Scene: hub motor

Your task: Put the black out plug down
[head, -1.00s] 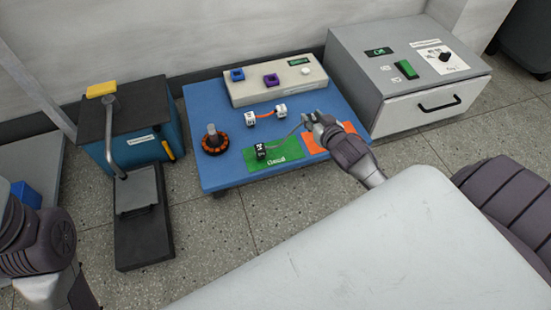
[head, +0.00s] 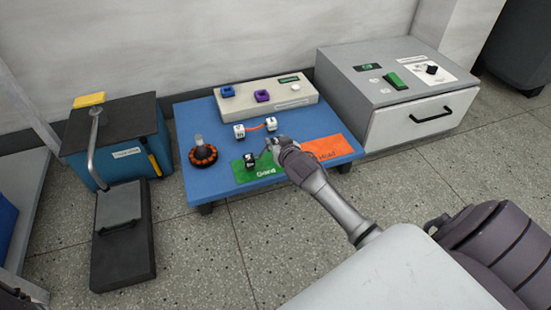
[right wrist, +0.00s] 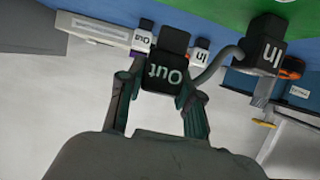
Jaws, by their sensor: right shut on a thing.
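My right gripper (head: 272,146) is over the green mat (head: 264,174), near its right end. In the right wrist view, which is upside down, its fingers are shut on the black out plug (right wrist: 166,72), marked "Out". I cannot tell whether that plug touches the mat; in the head view the gripper mostly hides it. A grey cable (right wrist: 215,66) joins it to the black in plug (head: 250,160), which stands on the green mat to the left and also shows in the right wrist view (right wrist: 266,48). My left gripper is out of view.
Two white plugs (head: 239,131) with an orange cable lie behind the mat. A motor with an orange ring (head: 203,154) stands left of it, an orange mat (head: 325,149) right. A tester (head: 275,98) stands behind; a grey drawer box (head: 418,130) is at right.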

